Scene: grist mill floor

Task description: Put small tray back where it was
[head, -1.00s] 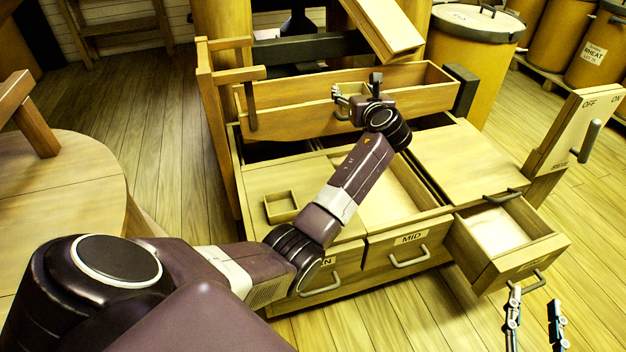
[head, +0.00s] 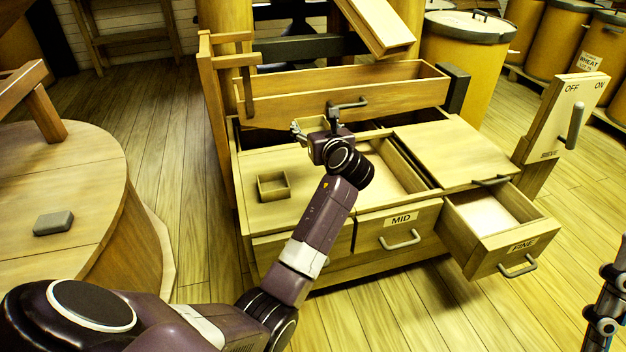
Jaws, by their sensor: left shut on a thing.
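A small square wooden tray (head: 273,186) with an open top sits on the left lid of the wooden chest. My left gripper (head: 298,131) is up and right of it in the picture, in front of the long upper box, and apart from the small tray. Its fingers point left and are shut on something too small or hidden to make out. A dark part of my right gripper (head: 604,315) shows at the right edge; its fingertips are not clear.
The long wooden box (head: 270,108) has a dark handle in front. The MID bin (head: 345,235) is open on top, and the FINE drawer (head: 516,262) is pulled out. A grey block (head: 53,223) lies on the round table (head: 90,165). A lever post (head: 560,120) stands right.

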